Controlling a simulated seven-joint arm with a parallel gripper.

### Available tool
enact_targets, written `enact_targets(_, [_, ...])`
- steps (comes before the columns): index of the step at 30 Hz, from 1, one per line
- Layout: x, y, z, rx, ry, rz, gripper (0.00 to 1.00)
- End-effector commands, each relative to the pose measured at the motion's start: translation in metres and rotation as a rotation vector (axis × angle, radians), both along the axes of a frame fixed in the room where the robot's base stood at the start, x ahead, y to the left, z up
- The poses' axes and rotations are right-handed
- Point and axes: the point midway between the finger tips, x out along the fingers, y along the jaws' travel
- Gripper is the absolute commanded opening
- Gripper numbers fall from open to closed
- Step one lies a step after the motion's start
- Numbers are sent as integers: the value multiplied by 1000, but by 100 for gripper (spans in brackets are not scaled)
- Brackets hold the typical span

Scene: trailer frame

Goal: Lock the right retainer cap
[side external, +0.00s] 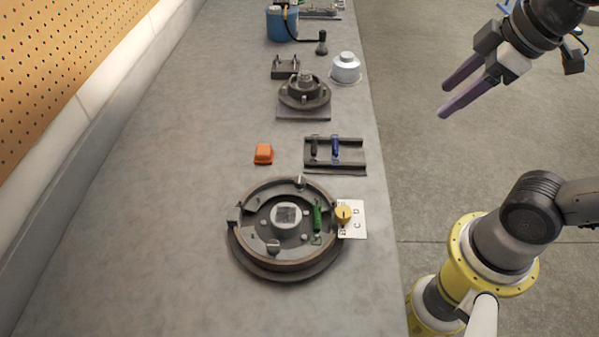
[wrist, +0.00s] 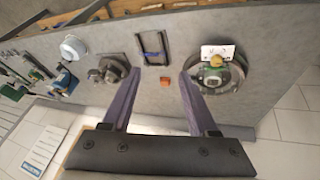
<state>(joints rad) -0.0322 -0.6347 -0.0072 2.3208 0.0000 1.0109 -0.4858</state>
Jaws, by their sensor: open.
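A yellow knob with a dark line across its top (side external: 343,213) sits at the right edge of a round dark drum-like fixture (side external: 240,250). A white card with small letters (side external: 357,225) lies beside it. I cannot tell for certain that this knob is the right retainer cap. The fixture holds a green cylinder (side external: 317,217) and small metal posts. The knob (wrist: 216,61) and card (wrist: 210,48) also show in the wrist view. My gripper (side external: 443,101) is open and empty, in the air right of the bench and well away from the knob. Its two purple fingers (wrist: 161,73) are apart.
An orange block (side external: 263,154) and a tray with black and blue parts (side external: 350,167) lie behind the fixture. Farther back are a smaller round fixture (side external: 303,92), a white domed part (side external: 345,68) and a blue container (side external: 281,25). The bench's left side is clear.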

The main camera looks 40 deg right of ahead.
Motion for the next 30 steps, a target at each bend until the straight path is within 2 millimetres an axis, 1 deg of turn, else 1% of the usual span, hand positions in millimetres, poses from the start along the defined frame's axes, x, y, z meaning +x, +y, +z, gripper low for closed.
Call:
enact_targets(1, [12,5,6,-27,20,76,60])
enact_targets(4, [33,15,16,-80,58,230,60])
enact_targets(8, [68,36,23,-143,119,449,60])
enact_targets(9, [80,44,23,-161,139,520,60])
enact_targets(11, [97,58,21,-184,169,618,60])
enact_targets(12, [108,68,18,-197,190,680,60])
enact_targets(14, [123,85,12,-215,221,769,60])
enact_targets(15, [132,96,6,-224,242,820,60])
enact_targets(18, [151,124,-10,-238,290,918,60])
enact_targets(21, [162,147,-29,-243,335,971,60])
enact_targets(24, [165,163,-46,-246,372,1006,60])
enact_targets(27, [163,171,-58,-250,400,1028,60])
enact_targets(30, [161,175,-63,-252,403,1038,60])
